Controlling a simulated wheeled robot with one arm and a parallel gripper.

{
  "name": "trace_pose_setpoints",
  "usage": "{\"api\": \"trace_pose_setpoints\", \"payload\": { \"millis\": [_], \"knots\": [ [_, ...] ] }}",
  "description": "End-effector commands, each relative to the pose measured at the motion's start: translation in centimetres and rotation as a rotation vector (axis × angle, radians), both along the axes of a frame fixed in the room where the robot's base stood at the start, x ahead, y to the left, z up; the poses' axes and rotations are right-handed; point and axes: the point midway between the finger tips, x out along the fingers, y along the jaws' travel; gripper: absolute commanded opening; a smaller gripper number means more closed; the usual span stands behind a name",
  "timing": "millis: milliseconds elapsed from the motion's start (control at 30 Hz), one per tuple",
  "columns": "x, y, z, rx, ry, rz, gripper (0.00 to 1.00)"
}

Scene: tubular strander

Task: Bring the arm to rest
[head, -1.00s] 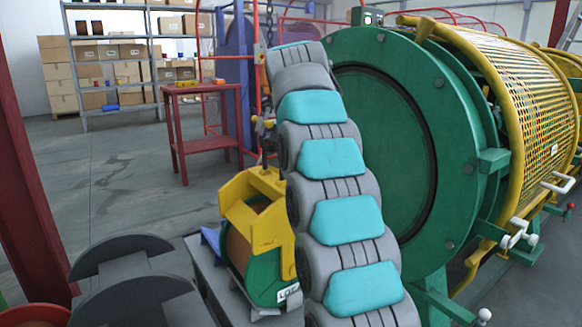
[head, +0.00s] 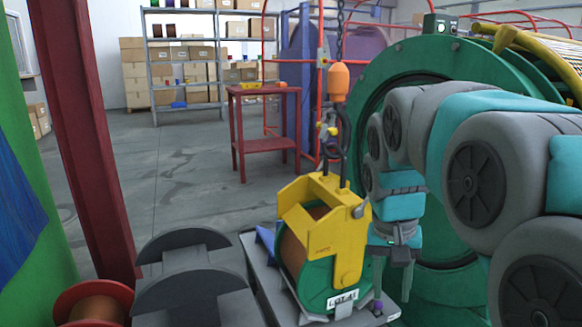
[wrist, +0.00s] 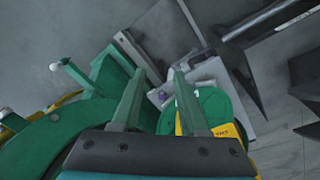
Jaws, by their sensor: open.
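My arm now reaches in from the right edge of the head view and bends down at its far end. My gripper (head: 393,278) points down with its fingers apart and nothing between them. It hangs just right of the reel (head: 292,255), a green-flanged, copper-coloured one labelled "LOT A1" in a yellow lifting frame (head: 330,228). In the wrist view my gripper (wrist: 159,74) is open and empty, with the reel's green flange (wrist: 212,105) right beside the right finger. I cannot tell whether they touch.
The green strander ring (head: 450,75) stands behind my arm. A chain with an orange block (head: 338,82) hangs to the lifting frame. The reel sits on a grey cart (head: 268,282). A red table (head: 265,146) and shelves (head: 180,62) stand behind; the floor at left is open.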

Motion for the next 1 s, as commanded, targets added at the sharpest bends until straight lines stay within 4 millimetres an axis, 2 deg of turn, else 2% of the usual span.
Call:
{"api": "trace_pose_setpoints", "payload": {
  "millis": [33, 300, 500, 600, 700, 1000],
  "knots": [
    [-2.2, 0.2, -0.9, 0.009, 0.019, 0.027, 0.43],
    [-12.7, 1.3, -6.6, 0.068, 0.119, 0.187, 0.43],
    [-19.4, 2.0, -10.5, 0.112, 0.17, 0.276, 0.43],
    [-21.3, 2.3, -11.7, 0.125, 0.183, 0.303, 0.43],
    [-22.4, 2.4, -12.4, 0.133, 0.191, 0.316, 0.43],
    [-22.6, 2.5, -12.6, 0.135, 0.192, 0.321, 0.43]
  ]
}}
